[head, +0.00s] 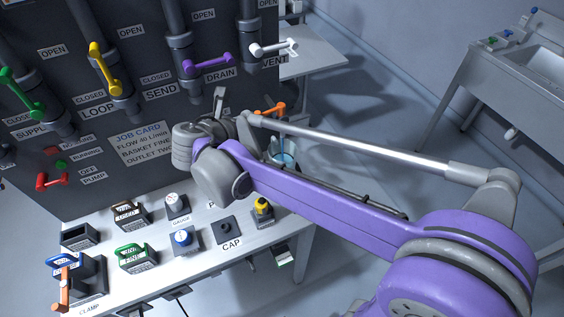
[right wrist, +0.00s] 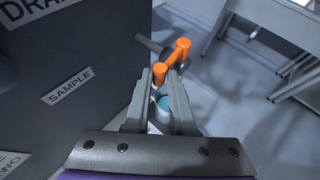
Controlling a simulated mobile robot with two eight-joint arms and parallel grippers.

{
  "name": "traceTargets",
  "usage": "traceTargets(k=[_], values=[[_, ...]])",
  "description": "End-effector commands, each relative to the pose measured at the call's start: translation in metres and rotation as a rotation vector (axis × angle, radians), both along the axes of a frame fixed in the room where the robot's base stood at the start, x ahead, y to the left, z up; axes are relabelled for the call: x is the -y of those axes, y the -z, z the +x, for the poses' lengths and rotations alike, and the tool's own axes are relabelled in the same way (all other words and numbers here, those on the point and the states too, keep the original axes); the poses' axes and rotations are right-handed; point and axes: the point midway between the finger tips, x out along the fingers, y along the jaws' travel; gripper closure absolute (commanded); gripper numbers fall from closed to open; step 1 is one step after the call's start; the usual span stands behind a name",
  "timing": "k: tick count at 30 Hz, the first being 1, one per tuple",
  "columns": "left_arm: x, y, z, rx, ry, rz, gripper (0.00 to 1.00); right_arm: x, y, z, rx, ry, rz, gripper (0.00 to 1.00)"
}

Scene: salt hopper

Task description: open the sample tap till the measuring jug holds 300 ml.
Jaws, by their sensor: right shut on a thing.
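The sample tap's orange handle (head: 270,111) shows beyond my right arm in the head view. It also shows in the right wrist view (right wrist: 183,50), beside the SAMPLE label (right wrist: 68,86). My right gripper (right wrist: 160,82) is shut on the near end of this handle. The measuring jug (head: 284,158) stands below the tap, partly hidden by my right arm. Some blue in it shows between my fingers in the wrist view (right wrist: 163,107). A thin blue line shows above the jug in the head view. The level cannot be read. My left gripper is not in view.
The dark panel carries green, yellow (head: 105,70), purple (head: 208,63) and white (head: 272,48) valve handles. A bench (head: 296,232) with labelled holders and a cap stands in front. A sink unit (head: 515,60) stands at right, with clear floor between.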

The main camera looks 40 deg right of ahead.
Motion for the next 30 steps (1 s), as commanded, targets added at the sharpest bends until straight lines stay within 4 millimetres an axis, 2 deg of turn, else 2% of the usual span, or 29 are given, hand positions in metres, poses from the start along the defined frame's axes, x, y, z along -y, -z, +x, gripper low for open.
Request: traceTargets(k=[6, 26, 27, 30], values=[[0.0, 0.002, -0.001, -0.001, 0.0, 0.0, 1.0, 0.0, 0.0, 0.009, 0.0, 0.097, -0.002, 1.0], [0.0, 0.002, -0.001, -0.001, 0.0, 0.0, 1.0, 0.001, 0.0, 0.016, 0.002, 0.177, -0.001, 1.0], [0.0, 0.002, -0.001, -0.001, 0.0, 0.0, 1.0, 0.001, 0.0, 0.016, 0.002, 0.177, -0.001, 0.7], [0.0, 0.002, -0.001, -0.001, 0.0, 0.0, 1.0, 0.001, 0.0, 0.016, 0.001, 0.176, -0.001, 0.52]])
